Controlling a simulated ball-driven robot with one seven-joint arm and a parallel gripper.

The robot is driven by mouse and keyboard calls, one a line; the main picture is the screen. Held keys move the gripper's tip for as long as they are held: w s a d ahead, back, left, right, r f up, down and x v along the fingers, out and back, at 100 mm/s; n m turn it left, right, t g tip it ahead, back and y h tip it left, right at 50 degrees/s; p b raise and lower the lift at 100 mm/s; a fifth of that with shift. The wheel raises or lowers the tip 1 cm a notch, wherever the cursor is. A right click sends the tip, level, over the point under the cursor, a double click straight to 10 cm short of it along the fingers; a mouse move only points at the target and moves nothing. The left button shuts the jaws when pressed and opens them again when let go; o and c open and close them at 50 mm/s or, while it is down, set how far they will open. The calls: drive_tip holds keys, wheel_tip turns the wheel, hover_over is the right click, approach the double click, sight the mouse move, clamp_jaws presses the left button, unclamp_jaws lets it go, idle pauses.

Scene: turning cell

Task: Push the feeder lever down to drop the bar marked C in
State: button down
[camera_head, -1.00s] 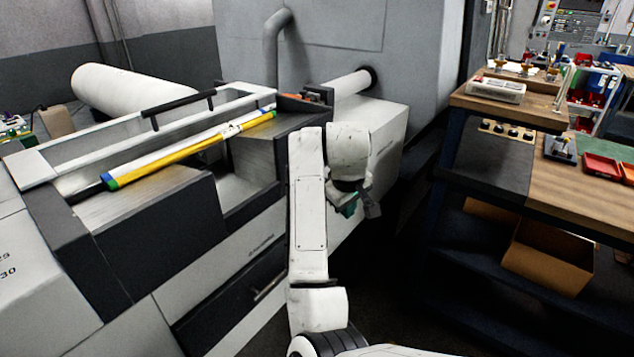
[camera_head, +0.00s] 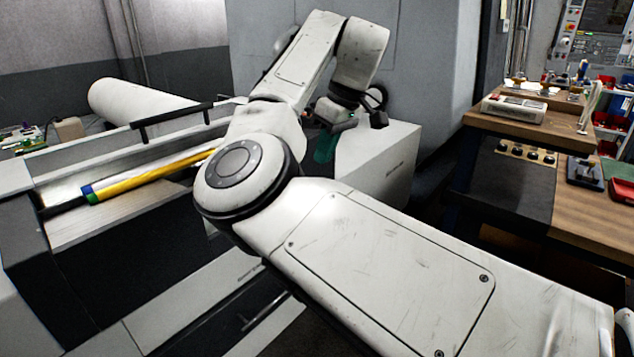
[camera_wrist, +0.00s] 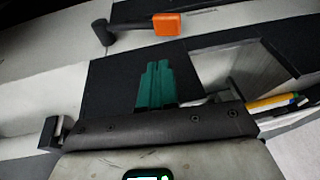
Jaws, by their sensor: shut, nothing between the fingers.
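The feeder lever shows in the wrist view as a dark arm with an orange grip (camera_wrist: 167,24). It lies beyond the green fingertips of my gripper (camera_wrist: 156,66), with a gap between them in the picture. My gripper is shut and empty; in the head view its green fingers (camera_head: 325,145) hang at the right end of the feeder. A yellow bar (camera_head: 150,178) with a blue and green end lies in the feeder channel; its end also shows in the wrist view (camera_wrist: 266,103). No letter C is readable on it. My arm hides the lever and the bar's right part in the head view.
The feeder's white frame has a black handle (camera_head: 172,121). A large white cylinder (camera_head: 140,103) lies behind it. A tall grey machine (camera_head: 420,70) stands behind my arm. A wooden bench (camera_head: 590,215) with trays and tools is to the right, with a dark gap between.

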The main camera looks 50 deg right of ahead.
drive_tip(key=x, duration=0.4)
drive_tip(key=p+x, duration=0.1)
drive_tip(key=x, duration=0.7)
drive_tip(key=shift+s+a+f, duration=0.25)
drive_tip(key=shift+s+a, duration=0.1)
drive_tip(key=shift+a, duration=0.05)
drive_tip(key=shift+a+f+p, duration=0.1)
drive_tip(key=shift+f+p, duration=0.2)
drive_tip(key=shift+f, duration=0.15)
